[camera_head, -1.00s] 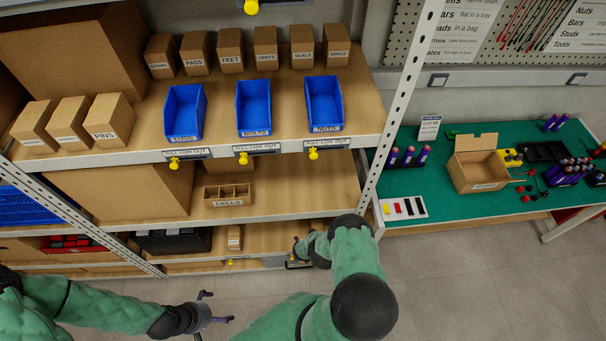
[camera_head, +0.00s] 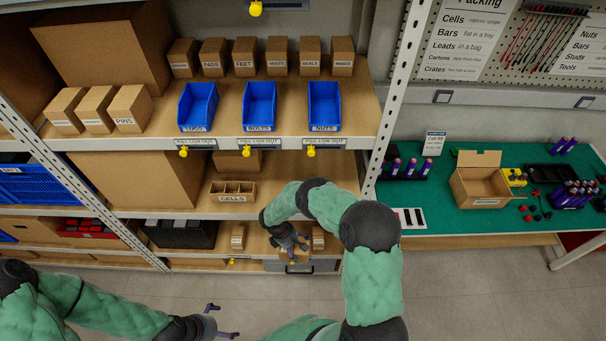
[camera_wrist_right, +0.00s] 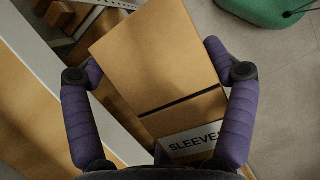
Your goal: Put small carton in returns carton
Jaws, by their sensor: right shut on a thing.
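A small brown carton labelled SLEEVES (camera_wrist_right: 165,70) fills the space between the purple fingers of my right gripper (camera_wrist_right: 160,95) in the right wrist view. The gripper is shut on it. In the head view, my right gripper (camera_head: 289,242) is at the front of the lower shelf; I cannot clearly make out the held carton there. An open brown carton (camera_head: 482,188) with its flap up stands on the green table at the right. Its label is too small to read. My left gripper (camera_head: 222,322) is open and empty above the floor, in front of the shelving.
Small cartons (camera_head: 238,237) (camera_head: 318,239) stand on the lower shelf on either side of my right gripper. A divided CELLS box (camera_head: 232,191) is on the shelf above. A white upright (camera_head: 398,105) separates shelving from table. Bottles and a tray surround the open carton. Front floor is clear.

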